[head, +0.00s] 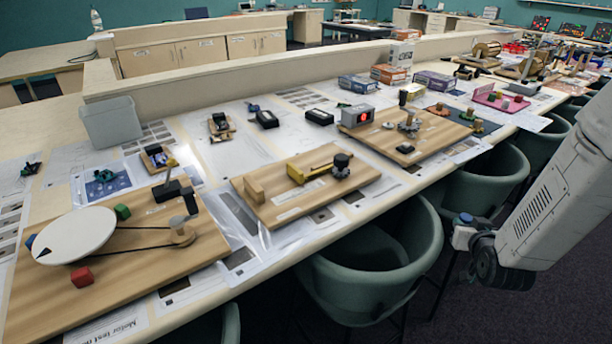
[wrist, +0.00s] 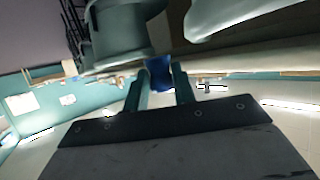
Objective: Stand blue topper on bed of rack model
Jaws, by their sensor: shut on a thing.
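My gripper (head: 464,232) is at the right in the head view, out over the floor and chairs, off the table's front edge. In the wrist view my gripper (wrist: 160,82) is shut on the blue topper (wrist: 159,74), held between the fingertips. The blue topper (head: 466,217) also shows as a small blue cap in the head view. What looks like the rack model stands mid-table: a wooden board as its bed (head: 295,205), with a yellow bar (head: 312,166), a dark round knob (head: 341,160) and a wooden block (head: 254,190).
A board with a white disc (head: 75,235) and coloured blocks stands at the left. Another board with a grey box (head: 356,115) stands to the right of the rack model. Green tub chairs (head: 375,255) line the table's front edge. A grey bin (head: 110,122) stands at the back left.

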